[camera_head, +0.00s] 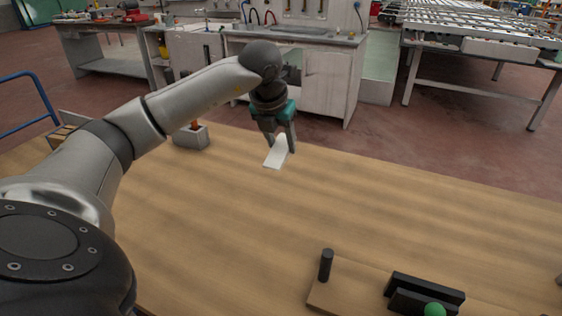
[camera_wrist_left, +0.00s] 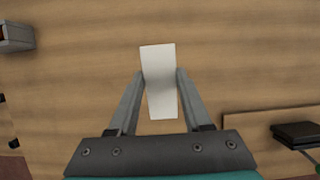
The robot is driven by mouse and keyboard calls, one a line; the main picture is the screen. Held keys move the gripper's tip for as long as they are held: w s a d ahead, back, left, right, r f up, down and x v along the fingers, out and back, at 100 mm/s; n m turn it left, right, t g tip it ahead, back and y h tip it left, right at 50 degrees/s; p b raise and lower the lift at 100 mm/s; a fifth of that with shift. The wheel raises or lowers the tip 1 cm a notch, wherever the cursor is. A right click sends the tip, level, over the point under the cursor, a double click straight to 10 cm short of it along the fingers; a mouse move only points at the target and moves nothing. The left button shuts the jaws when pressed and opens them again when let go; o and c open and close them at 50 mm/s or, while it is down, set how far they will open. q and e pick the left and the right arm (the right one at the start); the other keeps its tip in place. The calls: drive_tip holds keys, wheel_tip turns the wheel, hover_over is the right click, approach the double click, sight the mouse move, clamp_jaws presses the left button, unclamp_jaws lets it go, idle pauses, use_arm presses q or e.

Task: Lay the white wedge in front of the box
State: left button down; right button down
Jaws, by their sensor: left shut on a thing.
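The white wedge (camera_head: 275,157) is between the fingers of my left gripper (camera_head: 281,147), over the far part of the wooden table. The left wrist view shows the wedge (camera_wrist_left: 158,82) as a pale, slightly bent strip, with a finger at each side. My left gripper is shut on it. I cannot tell how high it is above the table. A small grey box (camera_head: 191,138) stands near the table's far edge, left of the gripper, with an orange and dark upright thing at it. The box also shows at the upper left of the left wrist view (camera_wrist_left: 15,40). My right gripper is not in view.
A board (camera_head: 340,298) with a black peg (camera_head: 326,265), black blocks (camera_head: 426,288) and a green ball (camera_head: 435,310) lies at the near right. A wooden tray-like thing (camera_head: 60,134) is at the far left. The table (camera_head: 220,230) between is clear.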

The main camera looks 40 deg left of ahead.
sight(281, 147)
use_arm(q)
drive_tip(key=shift+r+p, duration=0.4)
drive_tip(key=shift+r, duration=2.35)
